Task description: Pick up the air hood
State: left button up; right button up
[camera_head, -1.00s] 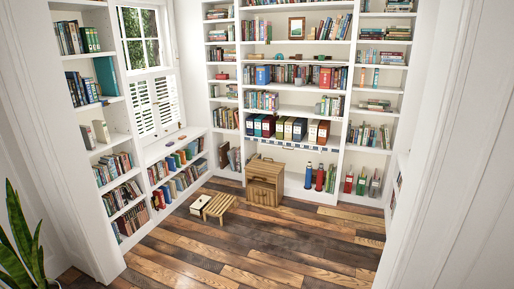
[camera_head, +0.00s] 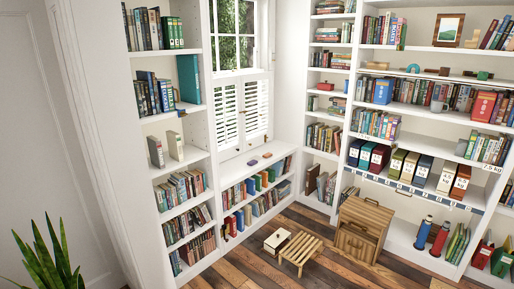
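I cannot pick out an air hood for certain in the head view. Neither of my grippers is in view. A small teal arch-shaped object (camera_head: 412,69) stands on an upper shelf of the back bookcase, among other small items. Small flat objects (camera_head: 252,162) lie on the ledge under the window; they are too small to name.
Bookcases line the left and back walls. A wooden cabinet (camera_head: 361,229), a slatted stool (camera_head: 300,250) and a small white box (camera_head: 277,240) stand on the plank floor (camera_head: 236,268). Blue-and-red bottles (camera_head: 431,237) stand low at right. A plant (camera_head: 48,262) is at lower left.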

aim_at(274, 240)
jog(key=i+z, duration=0.1)
jog(key=i, duration=0.5)
jog(key=i+j, duration=0.1)
jog(key=i, duration=0.5)
jog(key=i+j+z, duration=0.15)
jog(key=i, duration=0.45)
jog(key=i+j, duration=0.1)
jog(key=i, duration=0.5)
jog(key=l+z, duration=0.05)
